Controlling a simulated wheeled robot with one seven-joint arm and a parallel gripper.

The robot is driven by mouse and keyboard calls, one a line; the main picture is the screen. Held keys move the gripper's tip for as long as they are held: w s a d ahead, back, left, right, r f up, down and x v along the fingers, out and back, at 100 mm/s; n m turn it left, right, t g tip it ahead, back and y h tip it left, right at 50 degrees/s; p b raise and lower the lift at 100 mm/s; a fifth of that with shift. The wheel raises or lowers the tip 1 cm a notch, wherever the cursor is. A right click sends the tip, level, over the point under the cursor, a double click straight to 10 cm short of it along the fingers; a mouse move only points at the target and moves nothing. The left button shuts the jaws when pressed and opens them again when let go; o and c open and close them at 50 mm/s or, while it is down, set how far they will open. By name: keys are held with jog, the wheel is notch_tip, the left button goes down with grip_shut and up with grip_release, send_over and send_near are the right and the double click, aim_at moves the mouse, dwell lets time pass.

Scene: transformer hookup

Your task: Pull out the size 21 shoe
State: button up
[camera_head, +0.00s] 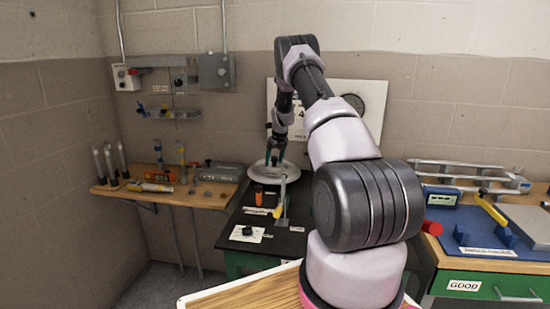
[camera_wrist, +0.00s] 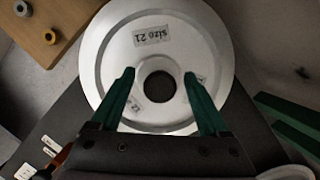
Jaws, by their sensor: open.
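A round, pale grey-white disc (camera_wrist: 205,48) lies flat on the dark bench, with a dark hole in its middle. A label reading "size 21" (camera_wrist: 152,36) is on its face, with smaller labels nearer the hole. The disc also shows in the head view (camera_head: 262,174) at the back of the bench. My gripper (camera_wrist: 159,72) is open and empty, its green fingers over the disc on either side of the hole. In the head view my gripper (camera_head: 276,158) points down at the disc. I cannot tell whether the fingertips touch it.
The black bench (camera_head: 285,243) carries an orange-handled tool (camera_head: 259,195), a yellow-and-grey upright piece (camera_head: 280,200) and a white card with a black knob (camera_head: 247,233). A wooden shelf (camera_head: 205,198) with tools is at left. A blue mat (camera_head: 462,226) with parts lies at right.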

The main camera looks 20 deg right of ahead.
grip_shut()
dwell(1.4)
jog(key=c, duration=0.9)
grip_release()
jog(key=shift+r, duration=0.1)
jog(key=shift+c, duration=0.2)
grip_shut()
